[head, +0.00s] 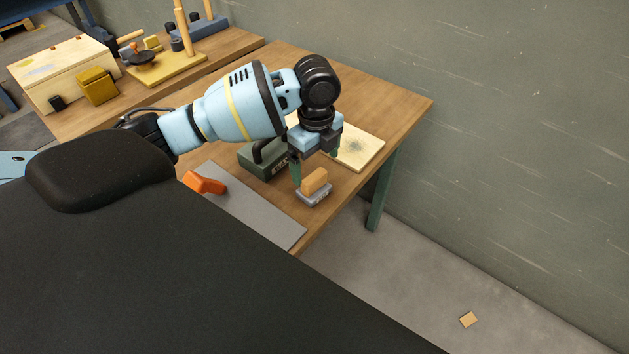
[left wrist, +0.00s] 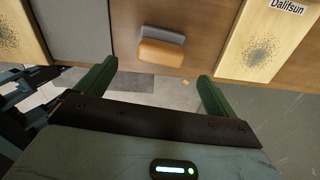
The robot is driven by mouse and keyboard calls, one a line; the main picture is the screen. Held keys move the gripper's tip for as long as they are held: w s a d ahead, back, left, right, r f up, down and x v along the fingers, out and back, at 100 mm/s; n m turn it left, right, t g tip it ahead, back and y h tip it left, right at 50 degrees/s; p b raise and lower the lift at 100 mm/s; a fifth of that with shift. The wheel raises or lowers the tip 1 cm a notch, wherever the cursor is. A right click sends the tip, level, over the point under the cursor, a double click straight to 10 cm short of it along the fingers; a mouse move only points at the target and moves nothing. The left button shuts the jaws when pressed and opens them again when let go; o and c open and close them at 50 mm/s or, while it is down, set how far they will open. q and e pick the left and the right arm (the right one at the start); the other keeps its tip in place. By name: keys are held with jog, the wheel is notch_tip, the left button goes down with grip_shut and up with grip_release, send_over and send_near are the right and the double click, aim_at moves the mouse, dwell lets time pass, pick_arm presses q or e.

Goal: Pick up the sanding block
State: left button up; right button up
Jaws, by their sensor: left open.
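The sanding block (head: 314,188) has a tan-orange top on a grey base. It sits on the wooden table near the front edge, just right of the grey mat. In the left wrist view the sanding block (left wrist: 162,50) lies ahead of the fingertips and sideways between them, near the table edge. My left gripper (head: 316,165) is open and empty, fingers pointing down, close above and behind the block. Its green fingers (left wrist: 157,75) are spread wide in the wrist view, and I see no contact with the block. My right gripper is not in view.
A dark green box with a black handle (head: 261,162) stands left of the gripper. A pale board with a speckled patch (head: 365,150) lies behind it. An orange tool (head: 204,183) rests on the grey mat (head: 250,212). A small tan square (head: 468,319) lies on the floor.

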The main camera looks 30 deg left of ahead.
aim_at(314, 175)
pick_arm(q)
jog(key=shift+s+f, duration=0.1)
jog(key=shift+f, duration=1.15)
jog(key=shift+a+f, duration=0.15)
jog(key=shift+f, duration=0.95)
jog(key=shift+a+f, duration=0.15)
jog(key=shift+f, duration=1.4)
jog(key=shift+c, duration=0.4)
jog(key=c, duration=1)
jog(key=shift+c, duration=0.2)
jog(key=shift+r, duration=0.15)
